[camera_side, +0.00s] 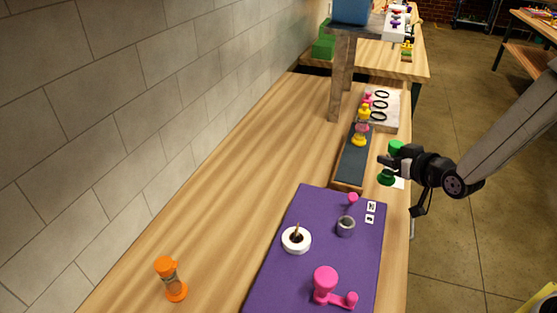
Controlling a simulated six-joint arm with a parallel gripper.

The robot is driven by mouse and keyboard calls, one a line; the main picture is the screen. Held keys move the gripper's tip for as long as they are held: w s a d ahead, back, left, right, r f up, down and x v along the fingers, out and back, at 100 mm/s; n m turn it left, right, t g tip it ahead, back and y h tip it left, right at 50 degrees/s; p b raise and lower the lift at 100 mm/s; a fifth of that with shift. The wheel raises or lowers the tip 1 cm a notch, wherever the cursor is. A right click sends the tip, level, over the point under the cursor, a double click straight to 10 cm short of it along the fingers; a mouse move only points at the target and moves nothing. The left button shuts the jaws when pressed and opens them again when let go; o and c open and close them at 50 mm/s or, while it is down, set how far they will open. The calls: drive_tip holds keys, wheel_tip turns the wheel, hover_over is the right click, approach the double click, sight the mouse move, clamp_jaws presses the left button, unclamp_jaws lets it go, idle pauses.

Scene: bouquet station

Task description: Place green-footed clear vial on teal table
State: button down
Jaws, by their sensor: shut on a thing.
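My gripper (394,162) is shut on a vial with a green foot (386,178) and a green top (396,146). The jaws and arm hide much of the vial's middle. The vial is slightly tilted, at the right edge of the wooden bench, just right of a long dark blue-grey tray. I cannot make out a clearly teal table in this view.
The dark tray (352,168) holds yellow and pink vials (361,125). A purple mat (312,205) bears a white dish (296,241), a grey cup (346,226) and pink pieces (325,282). The bench's left middle is clear.

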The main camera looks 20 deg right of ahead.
wheel_tip(320, 180, up, 11)
drive_tip(key=shift+w+f, duration=0.1)
drive_tip(key=shift+w+a+r+m+h, duration=1.5)
drive_tip(key=shift+w+a+h, duration=0.3)
drive_tip(key=shift+w+a, duration=1.55)
drive_tip(key=a+f+m+g+h, duration=0.1)
drive_tip(key=a+f+m+h, duration=0.2)
drive_tip(key=a+f, duration=0.3)
wheel_tip(320, 180, down, 2)
drive_tip(key=shift+s+a+f+g, duration=0.15)
drive_tip(key=shift+s+a+g, duration=0.15)
drive_tip(key=shift+g, duration=0.1)
drive_tip(key=shift+w, duration=0.1)
